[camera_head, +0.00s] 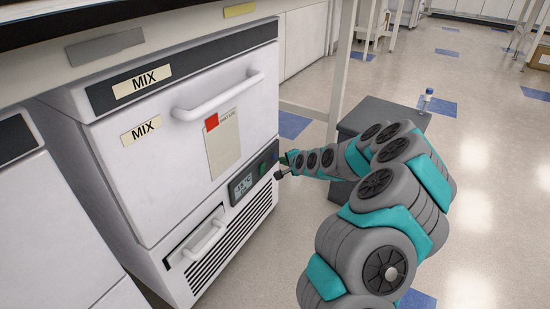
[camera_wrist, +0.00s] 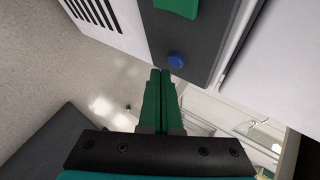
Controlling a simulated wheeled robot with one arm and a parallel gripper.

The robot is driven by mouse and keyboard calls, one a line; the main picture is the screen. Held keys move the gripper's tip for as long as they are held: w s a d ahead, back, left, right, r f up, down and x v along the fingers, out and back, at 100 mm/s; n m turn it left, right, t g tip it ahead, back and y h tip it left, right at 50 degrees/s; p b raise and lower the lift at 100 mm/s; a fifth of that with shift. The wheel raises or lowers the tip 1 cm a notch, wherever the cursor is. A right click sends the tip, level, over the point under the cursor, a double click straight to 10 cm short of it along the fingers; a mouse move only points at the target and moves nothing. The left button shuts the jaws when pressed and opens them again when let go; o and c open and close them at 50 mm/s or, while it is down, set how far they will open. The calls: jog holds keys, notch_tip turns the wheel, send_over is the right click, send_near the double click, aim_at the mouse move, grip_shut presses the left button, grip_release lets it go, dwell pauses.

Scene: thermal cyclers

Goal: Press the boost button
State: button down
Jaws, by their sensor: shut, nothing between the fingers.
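A white under-bench unit (camera_head: 180,130) labelled MIX stands at the left in the head view. Its dark control panel (camera_head: 240,187) carries a small display and a green piece (camera_head: 263,168). In the wrist view a round blue button (camera_wrist: 176,60) sits on the panel near its end, beside the green piece (camera_wrist: 177,7). I can read no "boost" lettering. My gripper (camera_wrist: 160,73) is shut and empty, its green fingertips just short of and slightly left of the blue button in that picture. Whether they touch it I cannot tell. In the head view my gripper (camera_head: 285,166) is at the panel's right end.
A handle bar (camera_head: 218,95) and a lower drawer handle (camera_head: 206,240) stick out from the unit's front. A dark grey box (camera_head: 385,115) with a small bottle (camera_head: 425,99) on it stands behind my arm. The floor at the right is open.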

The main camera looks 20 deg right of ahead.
jog(key=shift+w+a, duration=0.1)
dwell(0.7)
jog(key=shift+w+a, duration=0.15)
jog(key=shift+w, duration=0.1)
jog(key=shift+w+a, duration=0.2)
jog(key=shift+w, duration=0.1)
dwell(0.8)
jog(key=shift+s, duration=0.1)
jog(key=shift+s+d+b, duration=0.4)
jog(key=shift+s+d, duration=0.05)
jog(key=shift+s, duration=0.1)
dwell(0.4)
jog(key=shift+s+d+b, duration=0.35)
jog(key=shift+s+d, duration=0.4)
jog(key=shift+s, duration=0.25)
jog(key=shift+s+d+b, duration=0.35)
jog(key=shift+s+d, duration=0.4)
jog(key=shift+s, duration=0.25)
